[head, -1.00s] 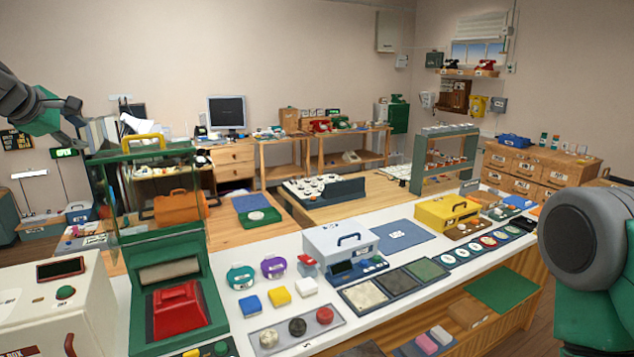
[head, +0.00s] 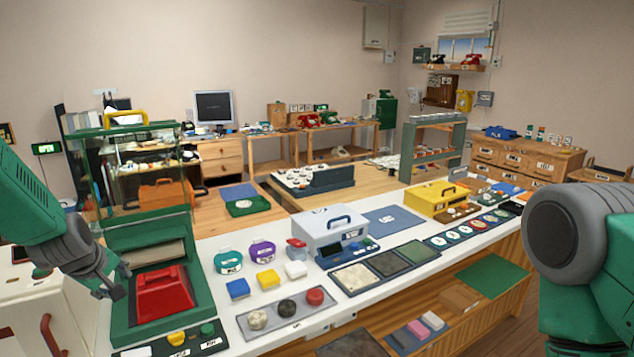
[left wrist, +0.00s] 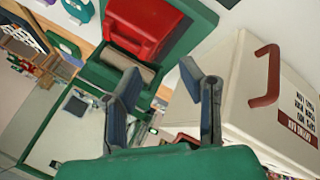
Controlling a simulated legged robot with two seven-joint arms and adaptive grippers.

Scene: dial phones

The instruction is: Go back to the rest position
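My left gripper (head: 117,283) hangs at the left of the head view, in front of the cream box and beside the green case with the red object. In the left wrist view its two fingers (left wrist: 162,95) stand apart with nothing between them. My right arm shows only as a grey and green link at the right edge of the head view. Its gripper is out of view.
The green case (head: 203,290) holds a red block (head: 165,293). The cream box (head: 30,300) with a red handle stands close to my left gripper. A white counter (head: 215,262) carries buttons, a grey-white case (head: 335,225) and a yellow case (head: 435,198).

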